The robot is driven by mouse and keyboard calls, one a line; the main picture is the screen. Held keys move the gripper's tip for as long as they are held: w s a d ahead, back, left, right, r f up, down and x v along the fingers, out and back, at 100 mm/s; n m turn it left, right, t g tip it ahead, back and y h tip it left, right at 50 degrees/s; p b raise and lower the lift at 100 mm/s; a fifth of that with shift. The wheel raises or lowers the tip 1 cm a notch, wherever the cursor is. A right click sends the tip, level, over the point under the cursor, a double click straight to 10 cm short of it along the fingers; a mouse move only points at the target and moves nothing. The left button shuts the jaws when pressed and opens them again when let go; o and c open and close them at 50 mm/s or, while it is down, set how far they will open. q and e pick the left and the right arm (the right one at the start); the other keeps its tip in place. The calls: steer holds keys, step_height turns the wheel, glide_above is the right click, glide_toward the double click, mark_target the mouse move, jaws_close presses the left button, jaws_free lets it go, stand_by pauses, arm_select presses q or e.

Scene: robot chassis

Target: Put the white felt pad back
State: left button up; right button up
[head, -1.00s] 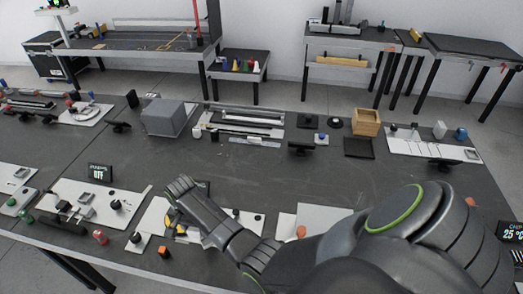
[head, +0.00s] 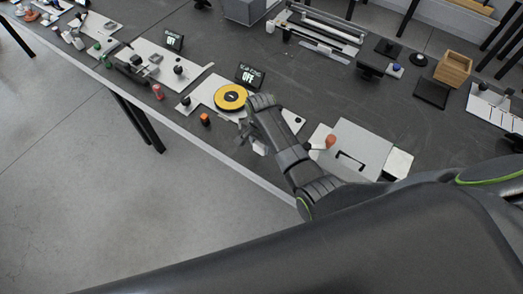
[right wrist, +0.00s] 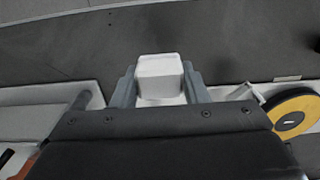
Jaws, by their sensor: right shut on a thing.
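My right gripper (right wrist: 160,90) is shut on a white, boxy piece with rounded corners, which looks like the white felt pad (right wrist: 160,68). The pad sits between the two grey fingers in the right wrist view, its lower part hidden. In the head view, my right gripper (head: 252,143) is low over the front part of the bench, just right of a yellow and black disc (head: 230,97). The disc lies on a white panel (head: 204,92) and shows at the right in the right wrist view (right wrist: 291,112). My left gripper is not in view.
A small display (head: 251,76) reading OFF stands behind the disc. An orange-topped knob (head: 205,119) is near the bench's front edge. A grey plate with a black handle (head: 352,145) and a red-orange knob (head: 330,141) are right of my arm. The bench middle is clear.

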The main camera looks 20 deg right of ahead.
mark_target(261, 152)
step_height(261, 152, down, 4)
steer(key=shift+s+r, duration=0.1)
steer(key=shift+r, duration=0.1)
steer(key=shift+f, duration=0.35)
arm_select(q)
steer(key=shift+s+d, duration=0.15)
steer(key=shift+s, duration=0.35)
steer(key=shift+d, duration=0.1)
arm_select(e)
steer(key=shift+f, duration=0.15)
steer(key=o, duration=0.9)
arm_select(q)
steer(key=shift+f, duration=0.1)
arm_select(e)
steer(key=shift+o, duration=0.2)
